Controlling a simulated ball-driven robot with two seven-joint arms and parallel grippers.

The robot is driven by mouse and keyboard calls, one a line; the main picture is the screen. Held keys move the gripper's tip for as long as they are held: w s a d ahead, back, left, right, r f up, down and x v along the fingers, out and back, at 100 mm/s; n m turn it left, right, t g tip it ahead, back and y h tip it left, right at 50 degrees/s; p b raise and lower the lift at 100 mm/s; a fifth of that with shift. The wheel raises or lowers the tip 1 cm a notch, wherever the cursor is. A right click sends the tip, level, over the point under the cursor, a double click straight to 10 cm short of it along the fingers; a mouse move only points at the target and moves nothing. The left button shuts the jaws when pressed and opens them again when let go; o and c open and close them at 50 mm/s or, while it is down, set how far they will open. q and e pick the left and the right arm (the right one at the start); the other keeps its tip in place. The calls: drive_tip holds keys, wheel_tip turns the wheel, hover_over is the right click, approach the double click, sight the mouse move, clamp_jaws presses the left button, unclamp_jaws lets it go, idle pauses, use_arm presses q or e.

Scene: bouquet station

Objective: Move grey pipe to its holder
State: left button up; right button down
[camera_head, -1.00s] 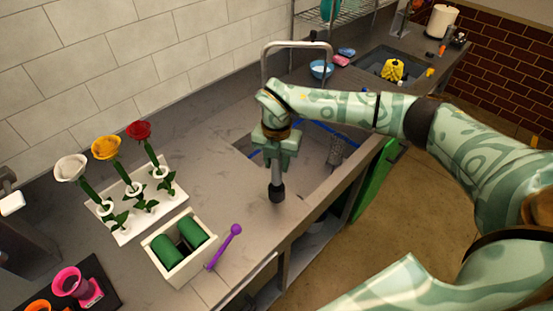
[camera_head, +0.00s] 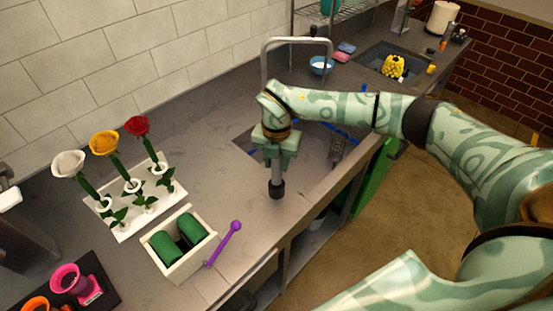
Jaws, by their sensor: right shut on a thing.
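My right gripper (camera_head: 275,160) points down over the counter near the front edge of the sink. It is shut on the grey pipe (camera_head: 277,178), which hangs upright below the fingers. The pipe's lower end is a dark, wider cap (camera_head: 277,190). I cannot tell whether the cap touches the counter. No holder for the pipe can be made out with certainty. My left gripper is not in view.
A white rack (camera_head: 140,213) with three roses stands on the left. A white box (camera_head: 178,256) with green rolls and a purple stick (camera_head: 224,243) lie nearer. The sink (camera_head: 313,147) and its tall faucet (camera_head: 297,41) are behind the gripper. Counter (camera_head: 215,165) left of the gripper is clear.

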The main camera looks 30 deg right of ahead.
drive_tip(key=c, duration=0.9)
unclamp_jaws()
wheel_tip(320, 180, up, 16)
drive_tip(key=shift+r+p, duration=0.15)
drive_tip(key=shift+p, duration=0.2)
